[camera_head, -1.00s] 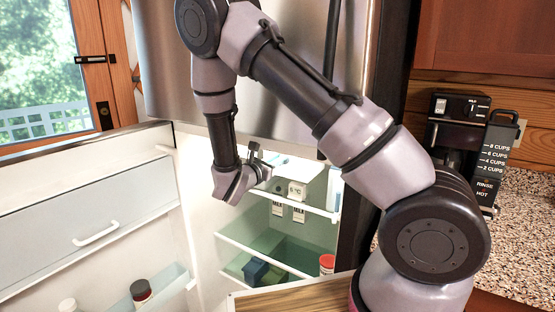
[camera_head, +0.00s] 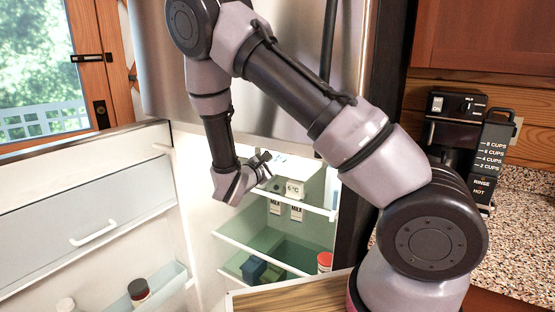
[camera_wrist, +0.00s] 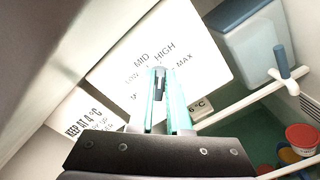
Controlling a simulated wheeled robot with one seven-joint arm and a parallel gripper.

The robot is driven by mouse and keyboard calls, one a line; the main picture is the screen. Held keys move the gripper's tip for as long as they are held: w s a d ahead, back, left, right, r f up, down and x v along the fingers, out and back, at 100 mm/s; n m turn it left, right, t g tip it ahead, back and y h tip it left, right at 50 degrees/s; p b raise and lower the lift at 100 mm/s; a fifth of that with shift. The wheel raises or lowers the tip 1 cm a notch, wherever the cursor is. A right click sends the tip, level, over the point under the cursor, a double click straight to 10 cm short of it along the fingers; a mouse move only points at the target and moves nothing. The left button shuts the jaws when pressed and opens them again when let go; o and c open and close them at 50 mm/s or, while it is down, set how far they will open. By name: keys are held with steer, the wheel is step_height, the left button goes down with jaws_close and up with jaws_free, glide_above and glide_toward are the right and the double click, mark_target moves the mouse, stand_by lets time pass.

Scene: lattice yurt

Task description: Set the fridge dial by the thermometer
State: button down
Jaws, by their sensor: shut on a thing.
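The dial (camera_wrist: 159,81) is a small dark knob on a white panel (camera_wrist: 115,75) inside the open fridge. MID and HIGH stand above it, with LOW at the left and MAX at the right. My gripper (camera_wrist: 164,98) is shut on the dial; in the head view it (camera_head: 264,158) is at the top of the fridge. The dial's upper end lies below the gap between MID and HIGH; the fingers hide the rest. The thermometer (camera_wrist: 200,106) reads 6 °C, as it does in the head view (camera_head: 294,188). A label (camera_wrist: 84,122) says KEEP AT 4 °C.
A blue container (camera_head: 254,269) and a red-lidded jar (camera_head: 325,262) are lower down. The open fridge door (camera_head: 80,205) is at left. A wooden surface (camera_head: 290,298) lies in front.

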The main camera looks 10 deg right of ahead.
steer(key=shift+f, duration=0.1)
stand_by(0.3)
steer(key=c, duration=0.9)
jaws_free()
steer(key=v, duration=1.1)
